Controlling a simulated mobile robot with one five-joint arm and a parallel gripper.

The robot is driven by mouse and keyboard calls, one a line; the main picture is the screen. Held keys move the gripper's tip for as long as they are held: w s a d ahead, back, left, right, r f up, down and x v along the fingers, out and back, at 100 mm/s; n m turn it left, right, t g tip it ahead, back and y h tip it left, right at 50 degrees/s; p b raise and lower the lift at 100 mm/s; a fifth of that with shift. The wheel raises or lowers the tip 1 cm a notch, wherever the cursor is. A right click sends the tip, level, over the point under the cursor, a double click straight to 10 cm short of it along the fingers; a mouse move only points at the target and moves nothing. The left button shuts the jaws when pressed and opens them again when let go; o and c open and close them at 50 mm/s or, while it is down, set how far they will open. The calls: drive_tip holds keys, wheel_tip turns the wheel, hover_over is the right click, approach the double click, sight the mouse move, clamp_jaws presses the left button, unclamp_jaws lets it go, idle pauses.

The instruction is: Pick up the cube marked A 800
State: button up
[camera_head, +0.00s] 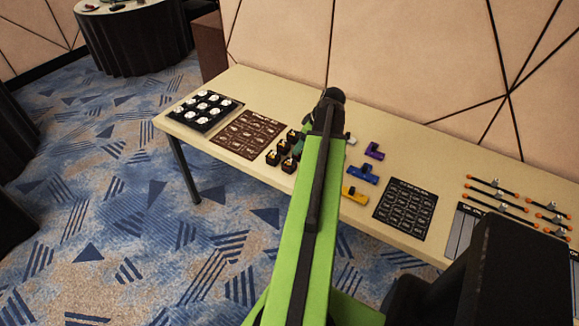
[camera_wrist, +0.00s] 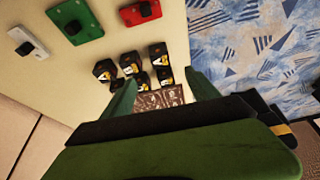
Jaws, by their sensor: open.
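Several small dark cubes with gold and white markings stand in a cluster on the table, one of them a dark cube (camera_head: 272,157) left of my arm in the head view. In the wrist view a cube (camera_wrist: 105,70) is at the cluster's left and another cube (camera_wrist: 158,52) at its upper right. The markings are too small to read, so I cannot tell which is A 800. My gripper (camera_wrist: 160,91) is open and empty, its green fingers spread apart, with the lower cubes showing between or just beyond the fingertips. In the head view my arm mostly hides it.
The long beige table (camera_head: 240,85) holds a black tray with white round pieces (camera_head: 205,108), a brown printed mat (camera_head: 248,134), a dark printed mat (camera_head: 405,208), and blue (camera_head: 362,173) and yellow (camera_head: 355,194) blocks. Red (camera_wrist: 140,12) and green (camera_wrist: 75,20) pieces lie beside the cubes.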

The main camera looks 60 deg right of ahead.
sight(290, 162)
drive_tip(key=b+x, duration=0.9)
drive_tip(key=x, duration=0.2)
drive_tip(key=shift+s+f+b, duration=0.1)
drive_tip(key=shift+f+b, duration=0.2)
drive_tip(key=shift+b, duration=0.1)
drive_tip(key=shift+f, duration=0.1)
drive_tip(key=b+x, duration=0.5)
drive_tip(key=shift+w+d, duration=0.1)
drive_tip(key=shift+w, duration=0.15)
drive_tip(key=shift+c, duration=0.4)
drive_tip(key=c, duration=1.4)
drive_tip(key=shift+r+p, duration=0.25)
drive_tip(key=shift+p, duration=0.1)
